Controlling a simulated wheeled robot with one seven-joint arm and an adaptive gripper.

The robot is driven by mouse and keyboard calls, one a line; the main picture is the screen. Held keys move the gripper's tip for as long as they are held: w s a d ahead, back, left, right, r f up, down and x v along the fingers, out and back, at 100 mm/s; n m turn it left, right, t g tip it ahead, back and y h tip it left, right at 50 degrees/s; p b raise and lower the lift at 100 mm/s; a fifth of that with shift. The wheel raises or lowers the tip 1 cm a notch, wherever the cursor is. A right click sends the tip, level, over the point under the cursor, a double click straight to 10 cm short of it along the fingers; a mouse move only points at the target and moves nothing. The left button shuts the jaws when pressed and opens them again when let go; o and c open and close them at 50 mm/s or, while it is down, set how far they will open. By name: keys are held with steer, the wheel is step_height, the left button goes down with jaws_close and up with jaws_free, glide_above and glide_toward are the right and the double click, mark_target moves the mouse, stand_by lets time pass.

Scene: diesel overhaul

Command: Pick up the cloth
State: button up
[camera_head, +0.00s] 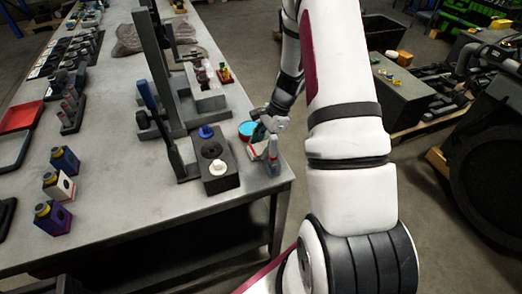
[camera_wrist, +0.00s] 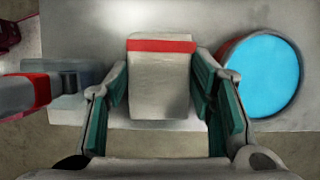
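The cloth (camera_wrist: 160,85) is a pale, folded piece with a red stripe near its far edge. It lies on the grey bench top at the near right corner in the head view, partly hidden by my gripper (camera_head: 264,135). In the wrist view, my gripper (camera_wrist: 161,88) has its two teal-padded fingers wide apart, one on each side of the cloth. The pads look close to the cloth's sides; I cannot tell whether they touch it.
A round tin with a blue top (camera_wrist: 263,77) stands right of the fingers in the wrist view. A dark block (camera_head: 214,165) with blue and white knobs is to the left. The bench edge is near.

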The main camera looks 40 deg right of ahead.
mark_target(261, 147)
steer(key=shift+c, duration=1.4)
step_height(261, 147, up, 10)
steer(key=b, duration=0.1)
